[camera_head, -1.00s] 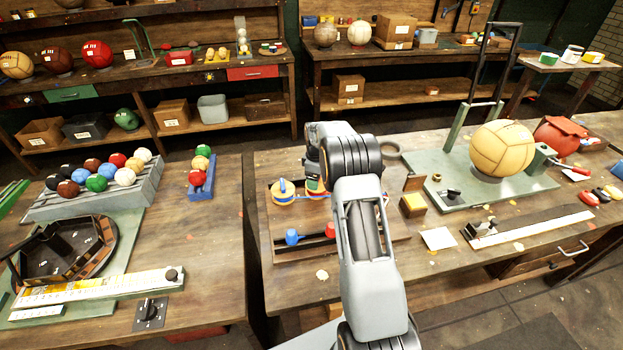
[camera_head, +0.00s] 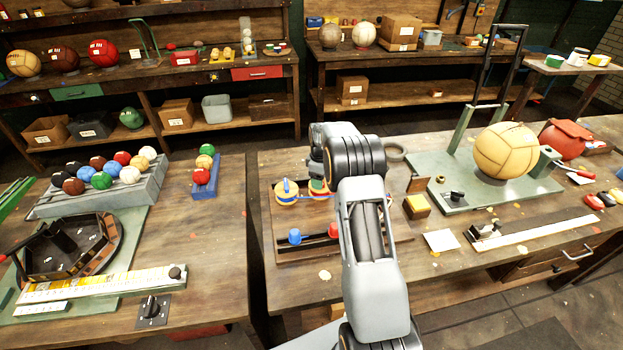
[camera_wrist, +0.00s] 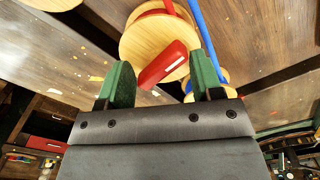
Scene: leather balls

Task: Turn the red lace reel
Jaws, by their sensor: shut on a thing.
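The red lace reel shows in the wrist view as a pale wooden disc (camera_wrist: 150,38) with red behind its upper rim. A red handle piece (camera_wrist: 165,62) lies across its face at a slant. My gripper (camera_wrist: 161,64) has its two green fingers on either side of this red piece and is shut on it. In the head view a reel with red on it (camera_head: 318,187) shows just left of my arm, partly hidden.
A blue strand (camera_wrist: 207,40) runs close to the right finger. A blue knob (camera_head: 295,236) stands at the board's front.

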